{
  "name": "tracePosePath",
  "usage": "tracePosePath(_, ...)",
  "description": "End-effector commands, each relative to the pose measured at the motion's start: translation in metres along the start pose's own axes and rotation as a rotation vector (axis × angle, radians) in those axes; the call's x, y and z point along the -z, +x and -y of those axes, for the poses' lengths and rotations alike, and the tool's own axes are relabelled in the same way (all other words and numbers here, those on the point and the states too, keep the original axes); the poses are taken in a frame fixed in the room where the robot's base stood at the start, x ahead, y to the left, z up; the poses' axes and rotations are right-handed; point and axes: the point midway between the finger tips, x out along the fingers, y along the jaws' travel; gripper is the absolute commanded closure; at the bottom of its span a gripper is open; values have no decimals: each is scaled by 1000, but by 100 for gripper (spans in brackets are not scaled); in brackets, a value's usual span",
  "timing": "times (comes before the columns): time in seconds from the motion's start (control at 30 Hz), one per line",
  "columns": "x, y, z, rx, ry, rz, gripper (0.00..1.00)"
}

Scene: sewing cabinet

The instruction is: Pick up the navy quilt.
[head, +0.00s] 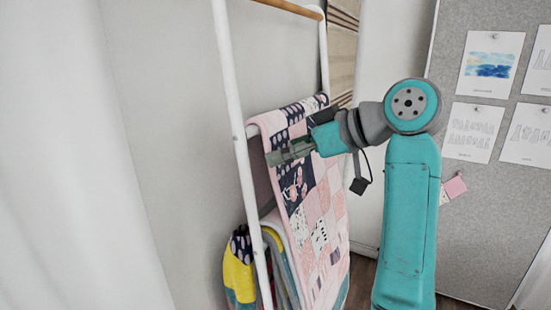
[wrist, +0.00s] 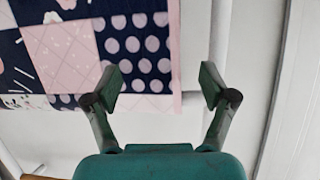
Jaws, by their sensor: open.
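The navy quilt, a patchwork of navy, pink and white squares, hangs over a white rung of a ladder rack in the head view (head: 317,205). In the wrist view the quilt (wrist: 75,45) fills the upper left, with navy dotted squares and a pink edge. My gripper (head: 280,155) is in front of the quilt's upper part in the head view, pointing left. In the wrist view my gripper (wrist: 161,82) is open and empty. The quilt's right edge appears between its two fingers; I cannot tell whether they touch it. My gripper and wrist hide part of the quilt.
The ladder rack (head: 239,130) has white side rails and a wooden top rung (head: 290,8). A yellow and grey folded textile (head: 240,275) hangs lower on it. A grey pinboard (head: 455,75) with paper sheets stands at the right. A pale wall is behind the rack.

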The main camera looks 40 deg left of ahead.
Motion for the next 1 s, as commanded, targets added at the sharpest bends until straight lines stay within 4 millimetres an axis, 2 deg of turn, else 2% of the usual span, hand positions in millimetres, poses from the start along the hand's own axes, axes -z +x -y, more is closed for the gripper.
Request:
tracePosePath(0.13,0,6,0,0,0,1,17)
tracePosePath(0.6,0,7,0,0,0,0,17)
tracePosePath(1.0,0,20,0,0,1,-1,17)
